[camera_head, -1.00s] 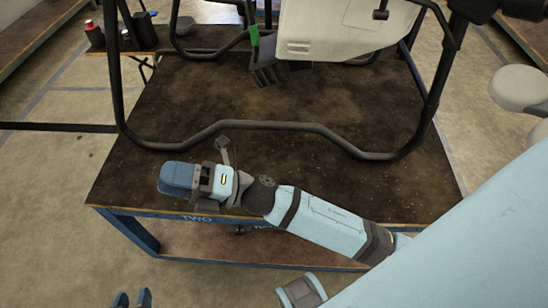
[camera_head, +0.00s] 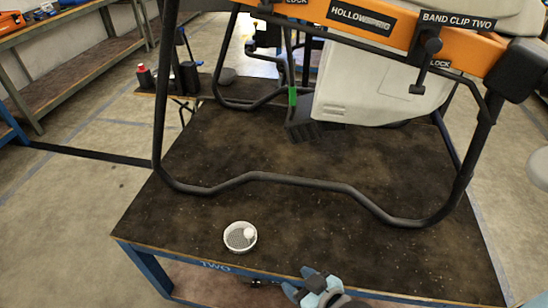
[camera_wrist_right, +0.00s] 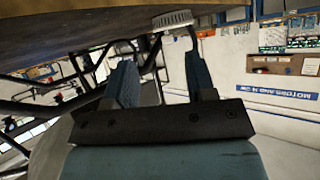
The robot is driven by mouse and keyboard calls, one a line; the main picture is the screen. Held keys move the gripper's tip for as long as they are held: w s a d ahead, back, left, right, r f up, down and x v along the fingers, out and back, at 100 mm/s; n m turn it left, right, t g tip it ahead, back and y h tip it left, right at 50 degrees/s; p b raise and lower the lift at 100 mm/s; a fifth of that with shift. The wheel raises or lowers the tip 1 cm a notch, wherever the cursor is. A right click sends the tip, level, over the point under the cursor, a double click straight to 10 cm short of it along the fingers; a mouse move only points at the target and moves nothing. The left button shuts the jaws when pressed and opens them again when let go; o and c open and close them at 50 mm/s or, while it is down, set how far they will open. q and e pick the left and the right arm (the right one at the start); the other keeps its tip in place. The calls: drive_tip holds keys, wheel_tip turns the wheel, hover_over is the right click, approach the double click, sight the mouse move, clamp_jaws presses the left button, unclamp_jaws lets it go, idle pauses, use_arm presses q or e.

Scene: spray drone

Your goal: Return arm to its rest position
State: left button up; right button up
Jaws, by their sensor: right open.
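My right gripper (camera_head: 302,284) is at the bottom of the head view, by the table's front edge, with most of its arm out of frame. In the right wrist view its two blue fingers (camera_wrist_right: 162,70) stand apart with nothing between them. A small white round dish (camera_head: 230,246) with a mesh-like floor sits on the dark table (camera_head: 290,225) near its front edge, with a small white ball (camera_head: 248,233) in it. The gripper is apart from the dish, to its right. My left gripper is not in view.
The drone's black landing frame (camera_head: 270,179) stands on the table behind the dish. Above it hang a white tank (camera_head: 365,95) and an orange bar (camera_head: 400,37) with labels. A side shelf with bottles (camera_head: 145,76) is at the back left. The table's front strip is mostly bare.

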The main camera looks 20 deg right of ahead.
use_arm(q)
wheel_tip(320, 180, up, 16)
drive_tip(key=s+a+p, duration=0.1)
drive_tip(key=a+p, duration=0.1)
drive_tip(key=p, duration=2.2)
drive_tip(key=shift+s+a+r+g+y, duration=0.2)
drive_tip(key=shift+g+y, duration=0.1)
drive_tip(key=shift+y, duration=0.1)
use_arm(e)
wheel_tip(320, 180, up, 17)
drive_tip(key=s+d, duration=0.1)
drive_tip(key=d, duration=0.1)
drive_tip(key=shift+s+f+g+h, duration=0.15)
drive_tip(key=shift+g+h, duration=0.15)
drive_tip(key=shift+h, duration=0.1)
drive_tip(key=shift+d, duration=0.1)
